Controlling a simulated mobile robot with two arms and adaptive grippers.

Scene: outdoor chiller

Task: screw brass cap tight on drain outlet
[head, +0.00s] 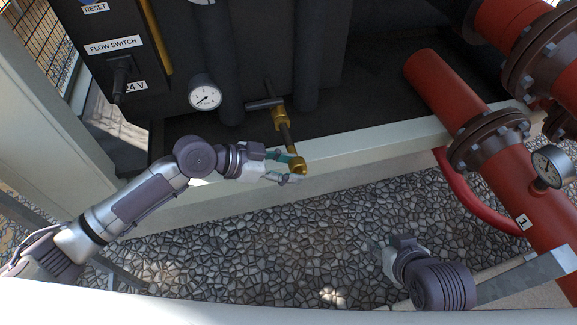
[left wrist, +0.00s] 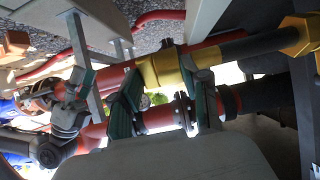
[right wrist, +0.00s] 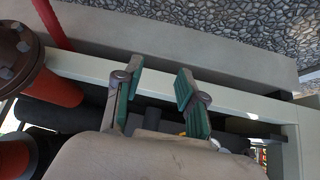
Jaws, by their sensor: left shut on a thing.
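The drain outlet (head: 285,132) is a dark pipe sloping down from a brass valve (head: 281,118) on the chiller. My left gripper (head: 285,168) reaches in from the left and is shut on the cap. In the left wrist view the cap (left wrist: 160,69) shows at the fingertips, in line with the dark pipe (left wrist: 250,46). I cannot tell how tight it sits. My right gripper (right wrist: 157,84) is open and empty, low over the gravel side in the head view (head: 390,262).
Thick red pipes (head: 480,120) with bolted flanges and a gauge (head: 553,166) stand at the right. A curved red pipe (head: 465,195) is near the right arm. A round gauge (head: 205,93) is above my left arm. The gravel (head: 300,240) between my arms is clear.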

